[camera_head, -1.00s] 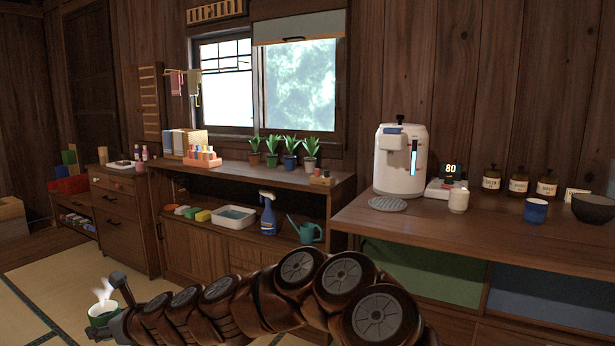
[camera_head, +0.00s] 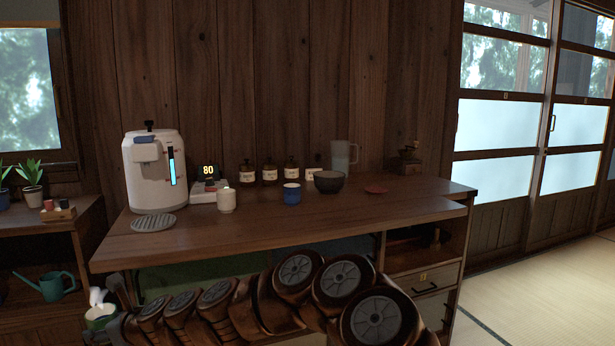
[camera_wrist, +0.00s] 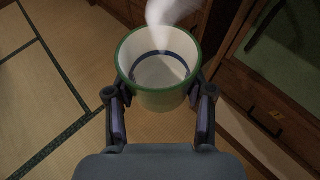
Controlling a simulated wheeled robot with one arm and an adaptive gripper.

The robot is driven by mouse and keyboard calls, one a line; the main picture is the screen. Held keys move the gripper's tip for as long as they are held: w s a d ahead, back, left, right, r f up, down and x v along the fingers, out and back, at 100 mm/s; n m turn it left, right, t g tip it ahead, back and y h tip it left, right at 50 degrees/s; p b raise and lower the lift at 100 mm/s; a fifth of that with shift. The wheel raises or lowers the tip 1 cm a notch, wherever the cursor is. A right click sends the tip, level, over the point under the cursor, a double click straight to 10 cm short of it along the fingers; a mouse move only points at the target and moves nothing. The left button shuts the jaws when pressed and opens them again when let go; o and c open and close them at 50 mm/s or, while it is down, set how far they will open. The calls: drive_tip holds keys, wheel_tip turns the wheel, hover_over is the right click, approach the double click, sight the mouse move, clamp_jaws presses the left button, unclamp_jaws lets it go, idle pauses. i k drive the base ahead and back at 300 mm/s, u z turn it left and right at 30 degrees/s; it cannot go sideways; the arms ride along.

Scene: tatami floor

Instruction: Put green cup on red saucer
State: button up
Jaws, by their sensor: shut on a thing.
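The green cup (camera_wrist: 158,98) is held upright by my gripper (camera_wrist: 159,92) in the wrist view, with a finger on each side. Its inside is white with a dark blue ring, and white steam rises from it. In the head view the green cup (camera_head: 100,314) shows at the lower left, in front of the counter and below its top. A small flat red disc, which looks like the red saucer (camera_head: 376,189), lies on the counter towards its right end, right of the dark bowl. Nothing is seen standing on it.
The wooden counter (camera_head: 300,225) carries a white dispenser (camera_head: 155,175), a pale cup (camera_head: 226,200), a blue cup (camera_head: 292,194), a dark bowl (camera_head: 329,181), brown jars and a clear pitcher (camera_head: 343,157). The counter's front strip is clear. Tatami floor (camera_head: 540,300) is open at right.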

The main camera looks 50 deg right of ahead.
sight(375, 190)
drive_tip(key=z, duration=1.6)
